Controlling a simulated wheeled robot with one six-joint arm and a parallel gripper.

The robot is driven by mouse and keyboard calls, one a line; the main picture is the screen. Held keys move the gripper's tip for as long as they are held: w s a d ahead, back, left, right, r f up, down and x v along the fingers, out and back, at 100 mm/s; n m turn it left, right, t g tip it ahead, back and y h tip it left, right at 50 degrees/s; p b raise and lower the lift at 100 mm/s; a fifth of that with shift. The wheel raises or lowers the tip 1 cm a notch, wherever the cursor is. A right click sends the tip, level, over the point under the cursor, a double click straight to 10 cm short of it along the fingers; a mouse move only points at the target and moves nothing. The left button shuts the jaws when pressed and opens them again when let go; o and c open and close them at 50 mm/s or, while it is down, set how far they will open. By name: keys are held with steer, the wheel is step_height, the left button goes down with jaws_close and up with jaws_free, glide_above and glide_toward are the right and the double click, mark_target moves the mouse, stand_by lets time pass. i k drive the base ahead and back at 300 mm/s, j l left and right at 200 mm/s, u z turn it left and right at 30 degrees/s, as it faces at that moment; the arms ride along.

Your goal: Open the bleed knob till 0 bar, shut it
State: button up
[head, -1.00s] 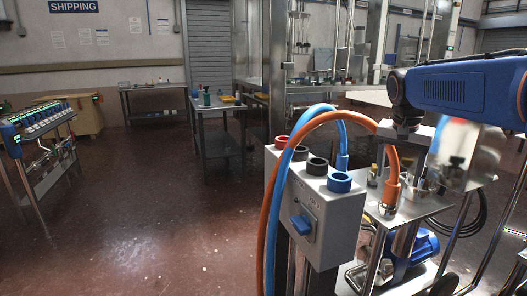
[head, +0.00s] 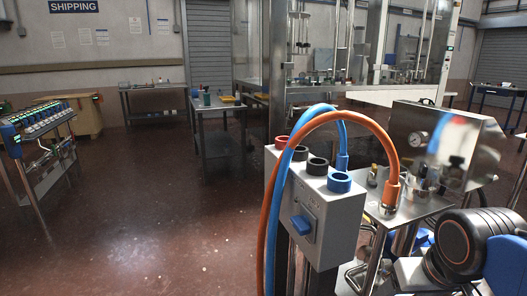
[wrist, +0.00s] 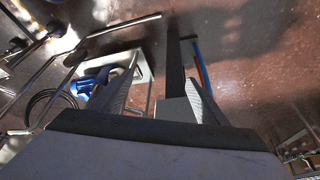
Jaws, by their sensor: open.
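A steel box with a round gauge (head: 418,139) on its face stands on the cart at right in the head view; the dial is too small to read. Small brass and steel fittings (head: 372,175) sit on the cart top in front of it. I cannot tell which of them is the bleed knob. My gripper (wrist: 165,95) shows in the wrist view, its two fingers spread apart with nothing held between them. It is outside the head view, where only my arm shows at lower right.
A grey control box (head: 345,215) with a blue switch stands on a post left of the cart. Orange (head: 345,117) and blue (head: 283,190) hoses arch over it. Open floor (head: 150,220) stretches left.

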mark_target(374, 169)
steer(key=j+u, duration=0.65)
steer(key=u, duration=0.25)
steer(key=i+j+u, duration=0.3)
steer(key=i+j, duration=0.25)
steer(key=i+j+u, duration=0.3)
steer(key=i+j, duration=0.3)
steer(key=i+z, duration=0.75)
steer(key=i+j+z, duration=0.25)
steer(key=i+z, duration=0.45)
steer(key=z, duration=0.15)
steer(key=i+j+z, duration=0.1)
steer(key=i+z, duration=0.15)
steer(key=z, duration=0.2)
steer(key=i+j+z, duration=0.25)
steer(key=z, duration=0.2)
steer(key=i+j+z, duration=0.25)
steer(key=z, duration=0.2)
steer(key=i+j+z, duration=0.25)
steer(key=z, duration=0.2)
steer(key=i+j+z, duration=0.15)
steer(key=j+z, duration=0.25)
